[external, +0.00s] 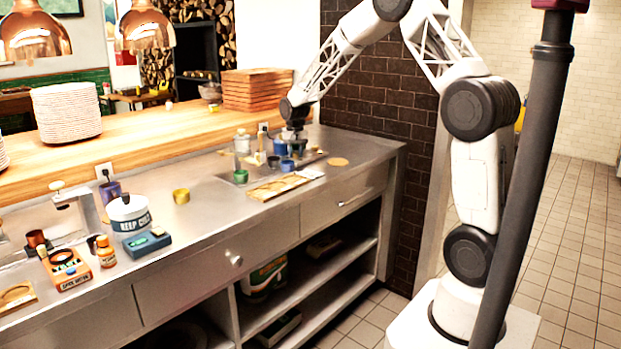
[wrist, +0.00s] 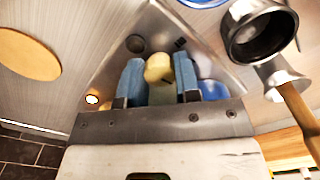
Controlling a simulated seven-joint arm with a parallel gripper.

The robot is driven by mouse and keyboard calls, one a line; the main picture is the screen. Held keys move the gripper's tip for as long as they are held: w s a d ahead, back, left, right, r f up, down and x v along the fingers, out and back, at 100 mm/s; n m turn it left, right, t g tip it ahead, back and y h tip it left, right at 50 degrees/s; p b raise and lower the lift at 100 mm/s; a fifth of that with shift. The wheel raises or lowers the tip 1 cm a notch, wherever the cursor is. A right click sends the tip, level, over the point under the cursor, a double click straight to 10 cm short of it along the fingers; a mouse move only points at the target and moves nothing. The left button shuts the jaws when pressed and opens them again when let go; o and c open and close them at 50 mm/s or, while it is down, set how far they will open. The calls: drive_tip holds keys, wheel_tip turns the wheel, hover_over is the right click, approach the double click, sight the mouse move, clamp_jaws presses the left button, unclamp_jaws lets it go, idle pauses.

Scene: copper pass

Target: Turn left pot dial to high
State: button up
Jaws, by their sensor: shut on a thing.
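My gripper (wrist: 159,64) shows its two blue fingers in the wrist view, shut on a small yellow-tan, knob-like piece (wrist: 158,69). I cannot tell whether this piece is the left pot dial. In the external view my gripper (external: 294,130) points down over the far right end of the steel counter, among small blue pots (external: 280,147). The fingertips are too small there to show the grasp, and no dial markings are legible.
Beside the fingers are a blue item (wrist: 213,90) and a dark metal cup (wrist: 258,36). A wooden board (external: 278,186) lies in front of the pots, and a round tan disc (external: 338,162) to their right. A white tub (external: 129,216) stands further left.

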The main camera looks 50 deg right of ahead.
sight(295, 153)
drive_tip(key=m, duration=0.6)
drive_tip(key=shift+m, duration=0.3)
idle(0.4)
drive_tip(key=o, duration=0.9)
drive_tip(key=shift+r, duration=0.15)
drive_tip(key=shift+r, duration=3.7)
drive_tip(key=shift+s+r, duration=0.1)
drive_tip(key=shift+r, duration=0.05)
